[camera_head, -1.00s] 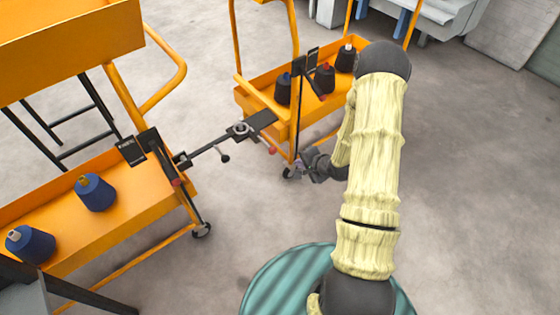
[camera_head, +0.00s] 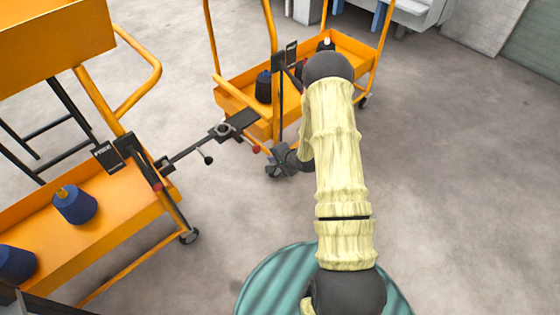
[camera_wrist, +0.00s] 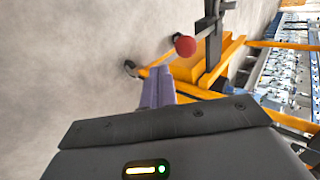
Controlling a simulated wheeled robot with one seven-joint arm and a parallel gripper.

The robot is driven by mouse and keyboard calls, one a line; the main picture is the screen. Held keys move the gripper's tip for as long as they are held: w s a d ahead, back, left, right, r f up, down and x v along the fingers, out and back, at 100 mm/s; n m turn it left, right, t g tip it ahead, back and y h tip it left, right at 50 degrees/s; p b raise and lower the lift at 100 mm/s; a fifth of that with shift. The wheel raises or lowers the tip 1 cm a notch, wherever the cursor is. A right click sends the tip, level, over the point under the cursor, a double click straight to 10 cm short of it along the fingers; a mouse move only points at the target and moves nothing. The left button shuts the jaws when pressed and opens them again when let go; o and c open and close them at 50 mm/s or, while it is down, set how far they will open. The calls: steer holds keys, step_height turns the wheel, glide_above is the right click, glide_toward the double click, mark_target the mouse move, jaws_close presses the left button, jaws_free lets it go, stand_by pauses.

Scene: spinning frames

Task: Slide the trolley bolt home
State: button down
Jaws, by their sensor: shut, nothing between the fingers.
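Two orange trolleys stand apart, the left one (camera_head: 120,222) near and the right one (camera_head: 245,112) further back. A black coupling bar (camera_head: 188,151) with a ring (camera_head: 223,129) spans the gap between them. A lever with a black knob (camera_head: 207,160) hangs from the bar. A red knob (camera_head: 256,149) sticks out at the right trolley's corner; a red ball (camera_wrist: 185,45) shows on a dark rod in the wrist view. My gripper (camera_head: 277,168) is just right of and below the red knob. Its fingers (camera_wrist: 158,86) are together, with nothing between them, apart from the ball.
A second red knob (camera_head: 157,187) is on the left trolley's dark bracket. Blue yarn cones (camera_head: 75,205) sit in the left trolley and dark cones (camera_head: 264,87) in the right one. A teal ribbed round surface (camera_head: 262,280) is below my arm. Floor to the right is clear.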

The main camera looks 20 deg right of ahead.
mark_target(249, 142)
steer(key=w, duration=0.1)
steer(key=w+a, duration=0.1)
steer(key=w, duration=0.1)
steer(key=w+a+f+b, duration=0.1)
steer(key=shift+w, duration=0.2)
steer(key=shift+a, duration=0.1)
steer(key=shift+w+a+r, duration=0.1)
steer(key=shift+w+a, duration=0.1)
steer(key=shift+w, duration=0.25)
steer(key=w, duration=0.1)
steer(key=w+a, duration=0.1)
steer(key=w, duration=0.1)
steer(key=w+a+p, duration=0.1)
steer(key=shift+w, duration=0.25)
steer(key=shift+w+a, duration=0.2)
steer(key=shift+w, duration=0.1)
steer(key=shift+w+r, duration=0.1)
